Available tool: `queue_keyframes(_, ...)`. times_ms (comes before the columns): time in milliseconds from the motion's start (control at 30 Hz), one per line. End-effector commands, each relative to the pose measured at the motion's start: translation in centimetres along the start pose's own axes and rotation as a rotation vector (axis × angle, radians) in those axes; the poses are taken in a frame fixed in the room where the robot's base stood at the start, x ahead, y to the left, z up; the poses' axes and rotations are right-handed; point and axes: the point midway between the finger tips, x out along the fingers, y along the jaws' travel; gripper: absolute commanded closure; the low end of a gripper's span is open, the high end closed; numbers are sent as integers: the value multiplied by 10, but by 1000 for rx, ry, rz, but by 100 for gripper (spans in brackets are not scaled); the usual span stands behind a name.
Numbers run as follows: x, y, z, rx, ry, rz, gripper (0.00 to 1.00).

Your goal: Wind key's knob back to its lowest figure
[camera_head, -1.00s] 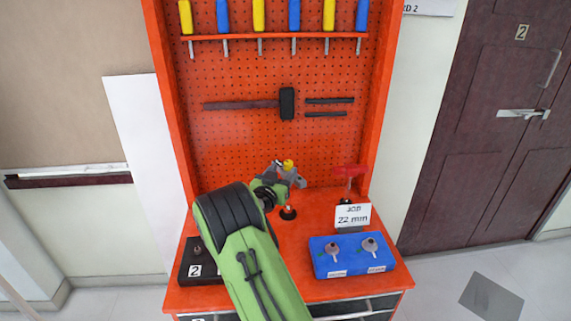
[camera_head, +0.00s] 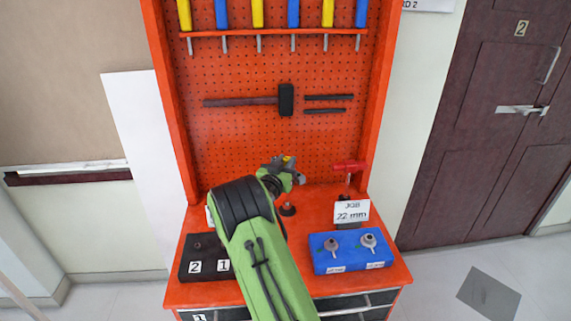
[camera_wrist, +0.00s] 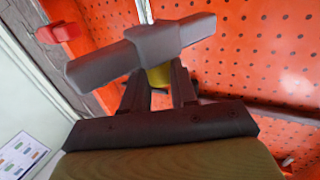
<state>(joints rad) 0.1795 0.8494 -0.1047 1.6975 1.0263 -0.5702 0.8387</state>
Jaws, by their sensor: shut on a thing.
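My gripper (camera_wrist: 157,92) is shut on a grey crossbar-shaped thing (camera_wrist: 145,48) with a yellow part, which I take to be the key. In the wrist view the yellow part (camera_wrist: 158,77) shows between my two dark fingers, behind and below the grey bar. In the head view the grey piece (camera_head: 294,176) and a small patch of yellow (camera_head: 288,159) are held above the back of the bench. I cannot make out any figures or scale on the key, so the knob's setting does not show.
A red T-handle (camera_head: 349,166) stands at the bench's back right, behind a "22 mm" card (camera_head: 351,211). A blue block (camera_head: 349,264) carries two grey sockets. A black block (camera_head: 196,267) marked 2 and 1 is at left. A dark round fitting (camera_head: 288,209) sits below my gripper. The orange pegboard (camera_head: 240,140) rises behind.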

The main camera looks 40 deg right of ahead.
Motion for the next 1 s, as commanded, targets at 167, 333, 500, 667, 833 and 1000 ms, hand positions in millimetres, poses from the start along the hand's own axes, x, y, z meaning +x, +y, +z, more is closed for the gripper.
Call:
queue_keyframes(167, 1, 5, 1, -2, -2, -136, 100)
queue_keyframes(333, 1, 5, 0, 0, -4, -237, 100)
queue_keyframes(500, 0, 5, 1, 3, -1, -261, 100)
queue_keyframes(667, 0, 5, 1, 3, -1, -260, 100)
queue_keyframes(833, 0, 4, 1, 3, 0, -260, 52)
queue_keyframes(1000, 0, 4, 1, 3, 0, -260, 47)
